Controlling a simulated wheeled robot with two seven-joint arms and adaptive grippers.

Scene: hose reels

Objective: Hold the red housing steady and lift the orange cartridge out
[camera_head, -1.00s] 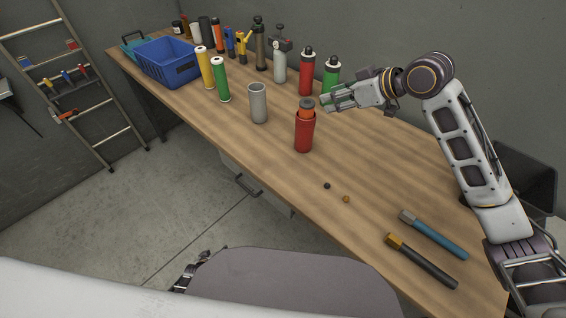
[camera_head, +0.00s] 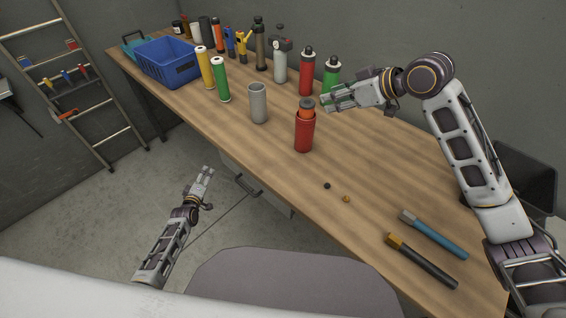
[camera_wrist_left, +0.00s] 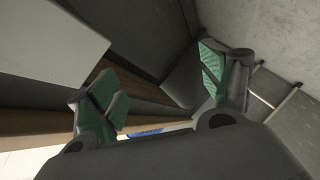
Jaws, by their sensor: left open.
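The red housing (camera_head: 304,136) stands upright on the workbench, near the middle of the head view. The orange cartridge (camera_head: 306,113) sits inside it, with its upper part and dark cap showing above the rim. My left gripper (camera_head: 205,171) is empty and off the front edge of the bench, left of the housing and apart from it. Its fingers are spread in the left wrist view (camera_wrist_left: 160,90). My right gripper (camera_head: 328,97) is just right of and behind the cartridge's top; I cannot tell whether its fingers are open or shut.
A grey cylinder (camera_head: 258,104) stands left of the housing. Green (camera_head: 222,80) and yellow (camera_head: 205,68) tubes and a blue crate (camera_head: 170,70) are further left. Bottles (camera_head: 306,72) line the back. Two hammer-like tools (camera_head: 434,236) lie at the right front. The wooden bench (camera_head: 270,160) is clear before the housing.

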